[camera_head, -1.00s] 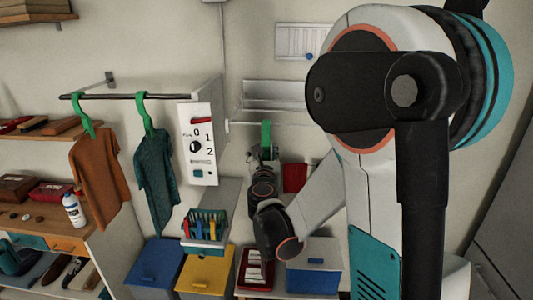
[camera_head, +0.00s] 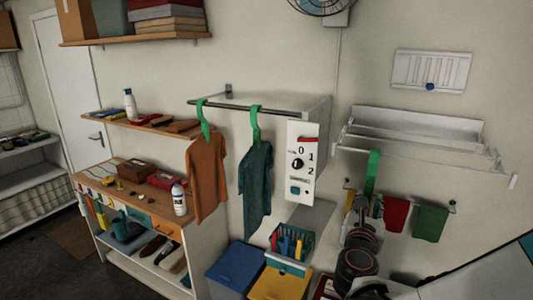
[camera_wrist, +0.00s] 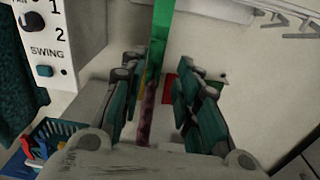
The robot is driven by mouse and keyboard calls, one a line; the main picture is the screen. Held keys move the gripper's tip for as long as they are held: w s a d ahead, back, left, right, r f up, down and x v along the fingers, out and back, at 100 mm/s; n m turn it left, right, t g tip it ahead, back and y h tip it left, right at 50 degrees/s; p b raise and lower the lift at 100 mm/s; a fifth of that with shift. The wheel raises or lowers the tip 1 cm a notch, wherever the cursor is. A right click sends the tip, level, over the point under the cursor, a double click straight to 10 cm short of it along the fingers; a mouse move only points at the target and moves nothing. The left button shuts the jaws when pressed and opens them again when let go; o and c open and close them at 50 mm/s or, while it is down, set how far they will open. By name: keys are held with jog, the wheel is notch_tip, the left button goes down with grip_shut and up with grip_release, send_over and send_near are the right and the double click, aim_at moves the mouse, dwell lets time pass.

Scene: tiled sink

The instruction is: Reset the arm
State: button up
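My gripper (camera_head: 362,208) is in the lower right of the head view, in front of the wall below the white rack, pointing upward. In the wrist view my gripper (camera_wrist: 157,72) has its two teal-padded fingers spread wide apart. A green strip (camera_wrist: 160,35) runs down the picture between the fingers, with gaps on both sides, and a dark reddish strip (camera_wrist: 147,115) continues below it. The green strip also shows above my gripper in the head view (camera_head: 373,170). I see no finger touching it.
Left of my gripper are a white control box (camera_head: 303,162), hanging orange (camera_head: 207,178) and teal (camera_head: 255,185) shirts, and a tool basket (camera_head: 291,243). The white rack (camera_head: 415,128) is above. Red (camera_head: 395,214) and green (camera_head: 431,223) cloths hang behind.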

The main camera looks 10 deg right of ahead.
jog(key=s+a+f+m+g+y+b, duration=0.25)
jog(key=s+f+m+g+b, duration=0.25)
jog(key=s+f+m+b, duration=0.75)
jog(key=s+a+f+m+g+y+b, duration=0.3)
jog(key=s+a+f+m+y, duration=0.4)
jog(key=a+m, duration=0.4)
notch_tip(320, 180, down, 2)
jog(key=s+m, duration=0.1)
jog(key=m, duration=0.4)
jog(key=shift+s, duration=0.2)
